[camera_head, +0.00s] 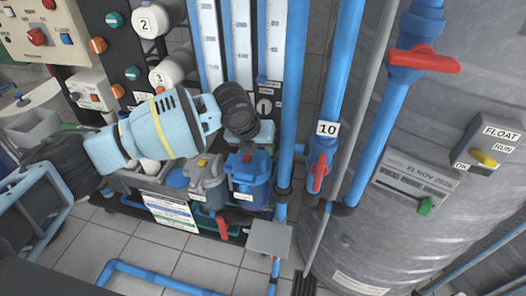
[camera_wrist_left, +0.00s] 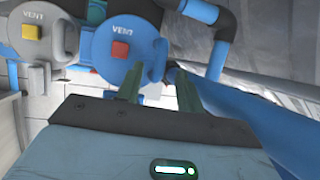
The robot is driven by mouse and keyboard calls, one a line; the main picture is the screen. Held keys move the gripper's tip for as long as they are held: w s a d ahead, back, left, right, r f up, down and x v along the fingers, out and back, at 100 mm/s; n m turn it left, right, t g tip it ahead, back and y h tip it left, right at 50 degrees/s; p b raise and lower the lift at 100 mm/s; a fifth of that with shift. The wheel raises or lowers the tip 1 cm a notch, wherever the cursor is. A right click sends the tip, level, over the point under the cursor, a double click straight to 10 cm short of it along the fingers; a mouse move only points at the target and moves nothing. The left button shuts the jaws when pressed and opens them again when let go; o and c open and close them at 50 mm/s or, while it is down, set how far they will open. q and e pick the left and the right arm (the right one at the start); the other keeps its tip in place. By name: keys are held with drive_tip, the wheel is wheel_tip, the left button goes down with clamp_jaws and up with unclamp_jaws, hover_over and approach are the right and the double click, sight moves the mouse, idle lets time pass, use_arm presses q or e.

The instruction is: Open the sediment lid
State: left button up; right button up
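Two filter housings with round lids stand side by side on the rack. The blue lid (camera_head: 248,178) has a red square button; it also shows in the left wrist view (camera_wrist_left: 112,28), marked VENT. The grey lid (camera_head: 208,178) has a yellow button and shows in the left wrist view (camera_wrist_left: 38,42) too. I cannot read which one is labelled sediment. Both lids appear seated. My left gripper (camera_wrist_left: 158,78) has its two green fingers apart, empty, close to the right side of the blue lid; whether they touch it is unclear. My right gripper is out of view.
Blue pipes stand just right of the housings, one with a red-handled valve marked 10 (camera_head: 319,165). A large grey tank (camera_head: 400,200) fills the right. Flow gauges (camera_head: 240,40) rise behind. A grey plate (camera_head: 269,238) is below the housings. Tiled floor shows at the lower left.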

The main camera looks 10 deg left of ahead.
use_arm(q)
drive_tip(key=shift+x, duration=1.25)
clamp_jaws()
